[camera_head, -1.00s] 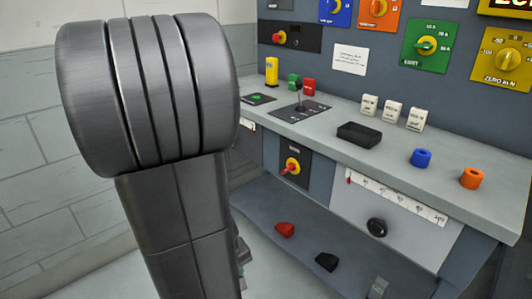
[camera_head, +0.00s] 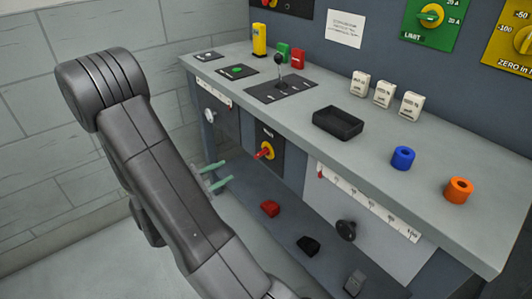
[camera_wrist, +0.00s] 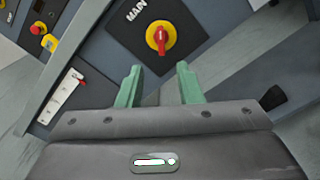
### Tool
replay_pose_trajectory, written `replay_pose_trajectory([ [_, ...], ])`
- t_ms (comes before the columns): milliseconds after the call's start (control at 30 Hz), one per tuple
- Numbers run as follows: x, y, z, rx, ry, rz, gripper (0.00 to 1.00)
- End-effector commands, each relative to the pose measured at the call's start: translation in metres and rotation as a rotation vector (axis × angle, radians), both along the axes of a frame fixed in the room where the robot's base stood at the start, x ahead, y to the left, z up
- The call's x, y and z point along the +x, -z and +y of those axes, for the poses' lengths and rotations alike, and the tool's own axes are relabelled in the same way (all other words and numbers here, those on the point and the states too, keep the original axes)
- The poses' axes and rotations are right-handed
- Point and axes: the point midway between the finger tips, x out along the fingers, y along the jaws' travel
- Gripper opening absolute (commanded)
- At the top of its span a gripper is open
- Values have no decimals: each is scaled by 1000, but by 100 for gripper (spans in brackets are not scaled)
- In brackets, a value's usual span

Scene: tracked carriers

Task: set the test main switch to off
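The main switch (camera_head: 265,151) is a red handle on a yellow disc, on a black plate on the bench front below the worktop. In the head view its handle points down and left. In the wrist view the switch (camera_wrist: 160,37) is at upper middle, with "MAIN" printed on the plate beside it. Its position marks are not readable. My gripper (camera_head: 229,171) has two green fingers, parted and empty, left of and below the switch in the head view. In the wrist view my gripper (camera_wrist: 158,68) points at the switch, apart from it.
The worktop (camera_head: 230,100) overhangs the switch. A black knob (camera_head: 346,230) sticks out to the right.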

Motion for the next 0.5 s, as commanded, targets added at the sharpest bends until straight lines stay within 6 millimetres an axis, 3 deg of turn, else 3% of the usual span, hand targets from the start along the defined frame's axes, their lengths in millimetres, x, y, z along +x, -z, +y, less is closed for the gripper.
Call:
replay_pose_trajectory([
  [500, 39, 1, -57, 3, 8, 3, 33],
])
